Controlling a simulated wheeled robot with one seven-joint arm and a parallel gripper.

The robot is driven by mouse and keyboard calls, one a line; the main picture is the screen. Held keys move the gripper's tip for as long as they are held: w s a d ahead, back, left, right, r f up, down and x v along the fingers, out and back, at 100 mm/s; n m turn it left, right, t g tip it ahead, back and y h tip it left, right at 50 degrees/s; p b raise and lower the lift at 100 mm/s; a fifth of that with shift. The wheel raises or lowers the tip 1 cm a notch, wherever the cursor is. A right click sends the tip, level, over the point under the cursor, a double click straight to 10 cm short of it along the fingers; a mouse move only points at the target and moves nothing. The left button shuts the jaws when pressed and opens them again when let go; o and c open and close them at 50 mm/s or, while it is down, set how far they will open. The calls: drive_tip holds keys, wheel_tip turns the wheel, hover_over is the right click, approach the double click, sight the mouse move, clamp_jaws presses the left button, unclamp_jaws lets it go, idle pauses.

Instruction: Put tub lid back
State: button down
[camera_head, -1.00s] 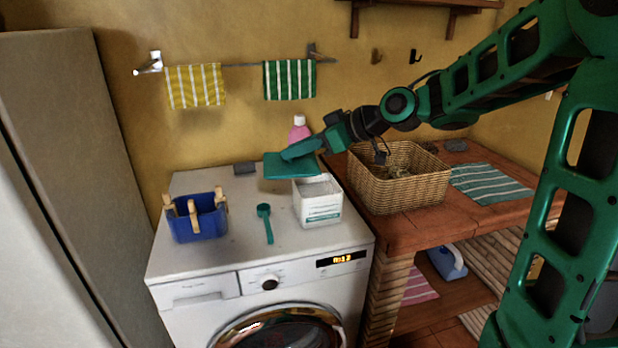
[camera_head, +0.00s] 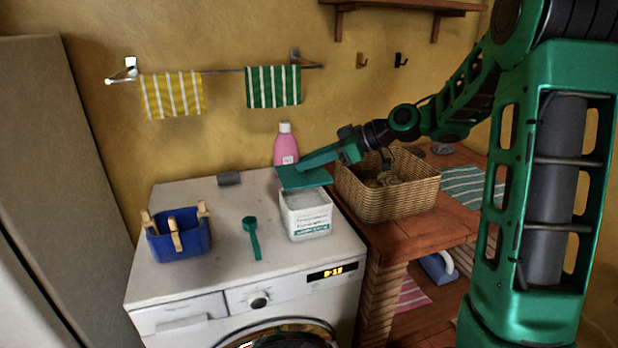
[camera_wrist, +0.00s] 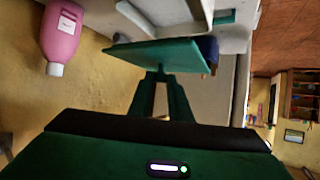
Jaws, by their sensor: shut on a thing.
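The tub (camera_head: 306,222) is a white square container with a green printed label, standing on top of the washing machine near its right edge. Its top is open and pale contents show inside. The flat teal lid (camera_head: 303,178) is held tilted above the tub's back rim; in the head view I cannot tell whether it touches. My gripper (camera_head: 318,163) is shut on the lid and reaches in from the right. In the wrist view the lid (camera_wrist: 165,54) is pinched between the fingertips (camera_wrist: 160,72), with part of the tub (camera_wrist: 168,22) just beyond it.
A pink bottle (camera_head: 286,148) stands behind the lid. A teal scoop (camera_head: 251,238) and a blue peg basket (camera_head: 180,236) lie on the washing machine (camera_head: 220,270) to the left. A wicker basket (camera_head: 385,198) stands on the counter below my arm.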

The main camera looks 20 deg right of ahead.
sight(315, 173)
drive_tip(key=shift+w+d+f, duration=0.1)
drive_tip(key=shift+d+f, duration=0.15)
drive_tip(key=shift+f, duration=1.9)
drive_tip(key=shift+f, duration=0.6)
drive_tip(key=c, duration=1.6)
unclamp_jaws()
drive_tip(key=shift+c, duration=0.2)
